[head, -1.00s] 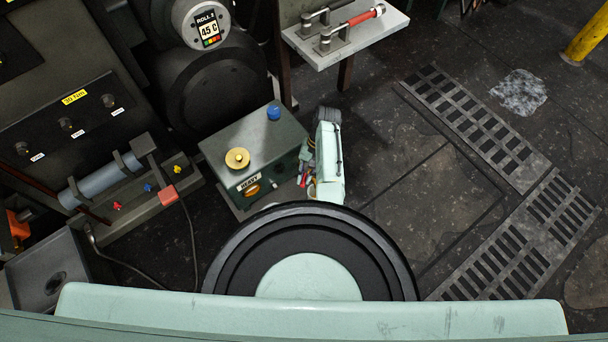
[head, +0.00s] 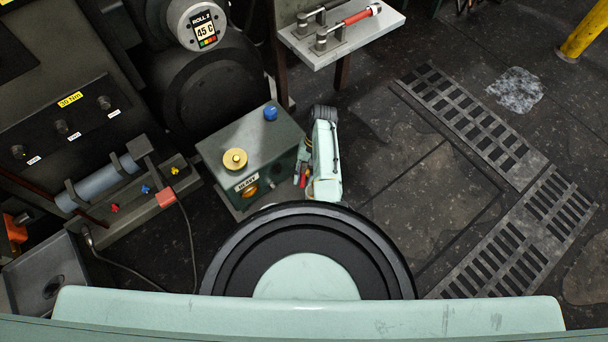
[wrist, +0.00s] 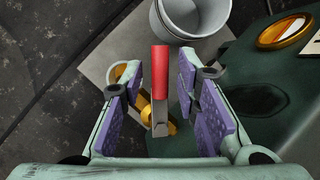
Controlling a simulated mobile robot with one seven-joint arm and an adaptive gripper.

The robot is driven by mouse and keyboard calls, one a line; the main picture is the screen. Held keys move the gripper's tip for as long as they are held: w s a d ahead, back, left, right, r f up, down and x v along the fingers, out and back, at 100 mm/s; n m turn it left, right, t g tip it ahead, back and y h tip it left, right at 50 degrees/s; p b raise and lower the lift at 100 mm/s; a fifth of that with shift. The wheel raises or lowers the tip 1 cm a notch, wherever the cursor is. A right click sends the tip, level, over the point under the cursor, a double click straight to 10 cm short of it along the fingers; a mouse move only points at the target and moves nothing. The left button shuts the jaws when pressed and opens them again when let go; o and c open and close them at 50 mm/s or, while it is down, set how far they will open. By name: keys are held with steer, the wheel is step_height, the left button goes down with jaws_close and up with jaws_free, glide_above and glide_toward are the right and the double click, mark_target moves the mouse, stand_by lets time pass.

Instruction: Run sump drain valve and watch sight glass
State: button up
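The drain valve has a red lever handle (wrist: 160,75) and a brass body (wrist: 147,106), low at the side of the dark green sump box (head: 262,140). My gripper (wrist: 158,88) is open, its purple-padded fingers on either side of the lever, with gaps showing on both sides. In the head view my gripper (head: 303,172) is at the box's right side, partly hidden by my arm. The amber sight glass (wrist: 286,31) is on the box face at the upper right of the wrist view, and shows under a white label in the head view (head: 251,192).
A pale grey cup (wrist: 193,16) stands beyond the lever on a light plate (wrist: 112,48). The box top carries a yellow cap (head: 235,159) and a blue knob (head: 270,113). A shelf (head: 345,45) with a red-handled tool is behind. Floor right of my arm is clear, with grates (head: 515,230).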

steer(key=shift+o, duration=0.3)
steer(key=v, duration=1.2)
stand_by(6.5)
